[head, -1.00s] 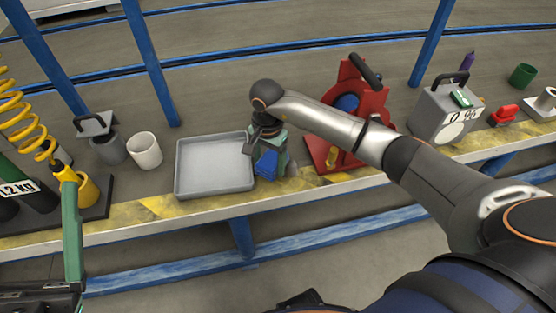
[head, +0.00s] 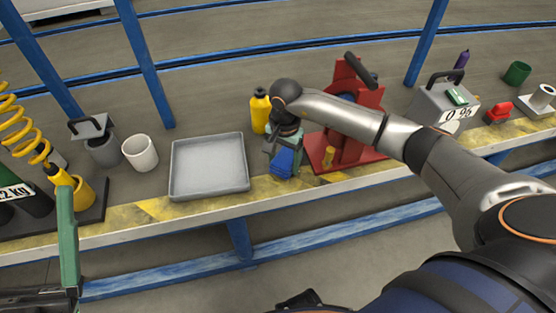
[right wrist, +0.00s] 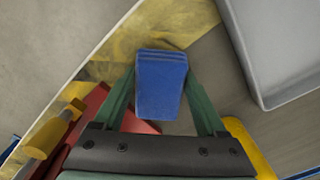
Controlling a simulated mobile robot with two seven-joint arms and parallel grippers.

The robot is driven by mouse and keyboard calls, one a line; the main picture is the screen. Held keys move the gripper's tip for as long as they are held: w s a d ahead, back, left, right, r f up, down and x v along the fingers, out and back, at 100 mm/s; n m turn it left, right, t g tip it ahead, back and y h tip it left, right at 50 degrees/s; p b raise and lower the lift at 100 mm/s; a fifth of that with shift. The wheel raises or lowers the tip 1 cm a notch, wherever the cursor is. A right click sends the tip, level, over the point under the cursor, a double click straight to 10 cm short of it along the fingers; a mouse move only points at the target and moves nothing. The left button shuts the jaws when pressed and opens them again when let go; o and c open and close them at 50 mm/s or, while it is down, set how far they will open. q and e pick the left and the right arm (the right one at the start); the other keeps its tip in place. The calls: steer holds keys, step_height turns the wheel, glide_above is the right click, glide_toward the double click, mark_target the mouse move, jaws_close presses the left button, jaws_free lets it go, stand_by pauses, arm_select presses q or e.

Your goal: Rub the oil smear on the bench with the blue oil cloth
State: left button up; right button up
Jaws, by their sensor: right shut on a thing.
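The blue oil cloth (head: 284,163) is a folded pad in my right gripper (head: 284,145), just right of the grey tray near the bench's front edge. In the right wrist view the cloth (right wrist: 161,86) sits between the two green fingers, which are shut on it. Beneath it is the worn yellow edge band (right wrist: 105,62). I cannot tell whether the cloth touches the bench. I cannot pick out the oil smear; the cloth and gripper may hide it. One green finger of my left gripper (head: 68,235) shows at lower left; its opening cannot be judged.
The grey tray (head: 208,188) is left of the cloth. A yellow bottle (head: 260,110) stands behind my right gripper, and a red stand (head: 366,140) is close on its right. A white cup (head: 140,153) and yellow coiled hose (head: 22,125) are farther left.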

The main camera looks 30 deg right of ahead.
mark_target(266, 175)
steer(key=shift+s+d+f, duration=0.1)
steer(key=shift+s+d, duration=0.1)
steer(key=shift+d, duration=0.55)
steer(key=shift+s+d, duration=0.2)
steer(key=shift+d, duration=0.55)
steer(key=shift+s, duration=0.2)
steer(key=shift+a, duration=0.1)
steer(key=shift+w+a+f+b, duration=0.1)
steer(key=shift+w+a+b, duration=0.25)
steer(key=shift+a, duration=0.95)
steer(key=shift+w+a+f+b, duration=0.1)
steer(key=shift+w+a+b, duration=0.2)
steer(key=shift+a, duration=1)
steer(key=shift+w+a+f+b, duration=0.1)
steer(key=shift+w+a+b, duration=0.25)
steer(key=shift+a, duration=0.95)
steer(key=shift+s+d+f, duration=0.1)
steer(key=shift+s+d, duration=0.2)
steer(key=shift+d, duration=0.75)
steer(key=shift+s+d, duration=0.25)
steer(key=shift+d, duration=0.8)
steer(key=shift+s+d, duration=0.3)
steer(key=shift+d, duration=0.7)
steer(key=shift+s+d, duration=0.25)
steer(key=shift+d, duration=0.7)
